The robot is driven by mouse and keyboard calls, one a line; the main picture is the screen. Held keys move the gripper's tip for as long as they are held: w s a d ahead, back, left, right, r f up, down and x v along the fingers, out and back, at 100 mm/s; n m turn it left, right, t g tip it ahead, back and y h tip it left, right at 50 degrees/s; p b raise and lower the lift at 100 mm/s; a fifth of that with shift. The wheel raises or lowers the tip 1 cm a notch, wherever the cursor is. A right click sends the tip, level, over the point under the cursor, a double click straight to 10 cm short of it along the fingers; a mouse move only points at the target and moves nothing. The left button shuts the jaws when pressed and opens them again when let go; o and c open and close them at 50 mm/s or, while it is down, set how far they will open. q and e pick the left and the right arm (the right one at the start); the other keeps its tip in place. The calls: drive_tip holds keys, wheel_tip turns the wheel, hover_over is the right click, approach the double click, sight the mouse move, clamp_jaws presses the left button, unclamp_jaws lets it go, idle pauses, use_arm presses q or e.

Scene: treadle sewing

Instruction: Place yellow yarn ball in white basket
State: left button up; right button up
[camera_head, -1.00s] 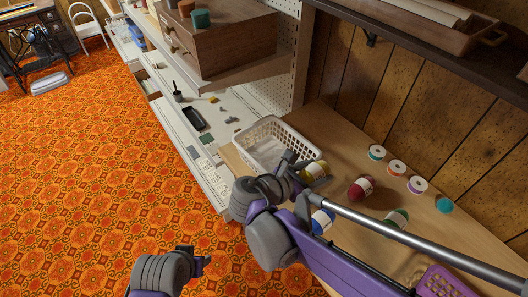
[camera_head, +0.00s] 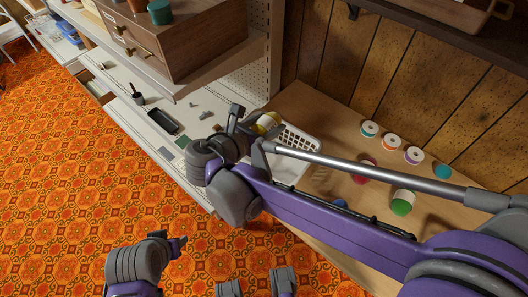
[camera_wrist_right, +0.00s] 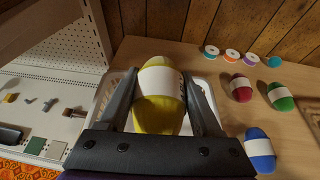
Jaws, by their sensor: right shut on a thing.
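The yellow yarn ball (camera_head: 266,122) has a white paper band. My right gripper (camera_head: 246,122) is shut on it; the right wrist view shows the yarn ball (camera_wrist_right: 160,98) between the two fingers. The white basket (camera_head: 300,140) stands on the wooden table, mostly hidden behind my right arm in the head view. In the right wrist view the basket (camera_wrist_right: 205,84) shows behind and below the yarn ball, which appears held over it. My left gripper (camera_head: 178,245) is low at the bottom left, over the carpet; its jaw opening is not clear.
Red (camera_wrist_right: 241,90), green (camera_wrist_right: 280,96) and blue (camera_wrist_right: 259,150) yarn balls lie on the table, right of the basket. Several thread spools (camera_head: 392,142) stand along the wood-panelled wall. A shelf with a wooden drawer box (camera_head: 185,45) rises at the left.

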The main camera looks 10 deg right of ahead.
wheel_tip(320, 180, down, 9)
drive_tip(key=b, duration=0.2)
drive_tip(key=shift+f, duration=0.2)
drive_tip(key=shift+s+f, duration=0.1)
drive_tip(key=shift+f, duration=0.05)
drive_tip(key=shift+f+b, duration=0.4)
drive_tip(key=shift+f, duration=0.1)
drive_tip(key=o, duration=1.3)
drive_tip(key=shift+o, duration=0.2)
drive_tip(key=shift+r, duration=0.1)
drive_tip(key=shift+r+p, duration=0.3)
drive_tip(key=shift+r, duration=0.05)
drive_tip(key=p+v, duration=0.1)
drive_tip(key=v, duration=1.1)
drive_tip(key=shift+r, duration=0.2)
